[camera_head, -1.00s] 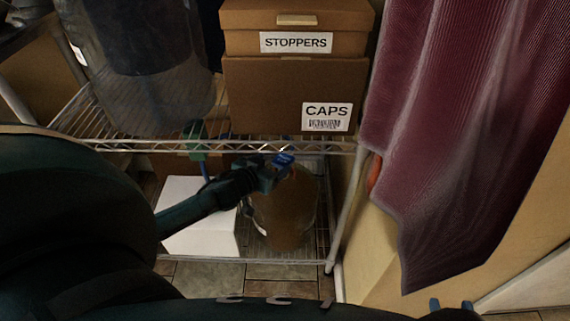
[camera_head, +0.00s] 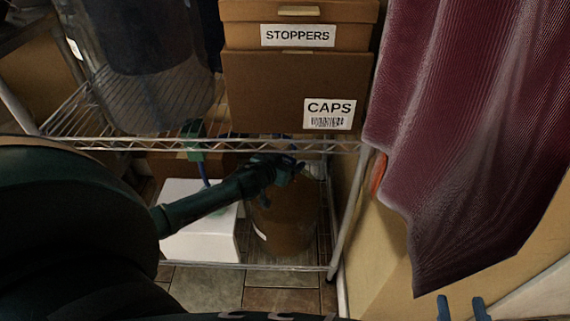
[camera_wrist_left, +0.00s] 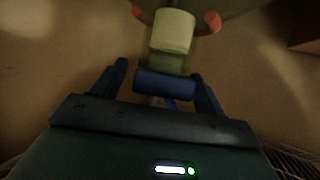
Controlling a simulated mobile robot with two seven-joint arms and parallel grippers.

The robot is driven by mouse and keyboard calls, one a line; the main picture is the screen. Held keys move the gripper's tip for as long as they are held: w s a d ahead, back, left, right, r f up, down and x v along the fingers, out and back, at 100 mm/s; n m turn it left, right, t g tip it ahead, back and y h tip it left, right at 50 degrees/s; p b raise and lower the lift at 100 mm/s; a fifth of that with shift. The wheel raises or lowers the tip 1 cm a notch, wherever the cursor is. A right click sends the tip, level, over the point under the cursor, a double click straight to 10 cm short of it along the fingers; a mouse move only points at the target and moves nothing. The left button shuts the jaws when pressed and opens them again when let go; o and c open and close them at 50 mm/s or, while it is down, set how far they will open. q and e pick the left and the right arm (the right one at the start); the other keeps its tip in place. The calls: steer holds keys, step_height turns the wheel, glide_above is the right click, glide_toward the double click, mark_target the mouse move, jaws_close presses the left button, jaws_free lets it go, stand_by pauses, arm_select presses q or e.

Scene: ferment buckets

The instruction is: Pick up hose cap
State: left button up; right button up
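A short blue cylinder (camera_wrist_left: 165,82), perhaps the hose cap, lies between the fingers of my left gripper (camera_wrist_left: 160,78) in the left wrist view. The fingers stand apart on either side of it; contact is too dark to tell. Just beyond it is a pale cylindrical fitting (camera_wrist_left: 173,32) with a red wing on each side. In the head view my left gripper (camera_head: 288,166) is under the shelf edge, at the top of a brown jar (camera_head: 285,220); the blue piece is not clear there. My right gripper (camera_head: 461,308) is open and empty at the bottom right.
A wire shelf (camera_head: 250,146) runs just above my left gripper, carrying a CAPS box (camera_head: 265,100), a STOPPERS box (camera_head: 245,38) and a large clear vessel (camera_head: 150,100). A white box (camera_head: 200,245) stands left of the jar. A maroon cloth (camera_head: 450,130) hangs at right.

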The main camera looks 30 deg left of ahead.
mark_target(285, 160)
arm_select(q)
steer(key=c, duration=1.1)
steer(key=shift+r, duration=0.1)
steer(key=shift+r, duration=0.2)
step_height(285, 160, up, 4)
steer(key=shift+f+p, duration=0.2)
steer(key=shift+p, duration=1.05)
steer(key=s, duration=0.5)
steer(key=s+p, duration=0.1)
steer(key=s, duration=0.5)
steer(key=s+p, duration=0.1)
steer(key=s, duration=0.5)
steer(key=shift+s+d+f, duration=0.2)
steer(key=shift+s+f, duration=0.05)
steer(key=shift+f, duration=0.05)
arm_select(e)
steer(key=g, duration=0.1)
steer(key=s+d+m+g+h, duration=0.1)
steer(key=shift+s+d+r+m+g, duration=0.1)
steer(key=shift+s+r+m+g, duration=0.1)
steer(key=shift+r+m+g, duration=0.15)
arm_select(q)
steer(key=shift+w, duration=0.25)
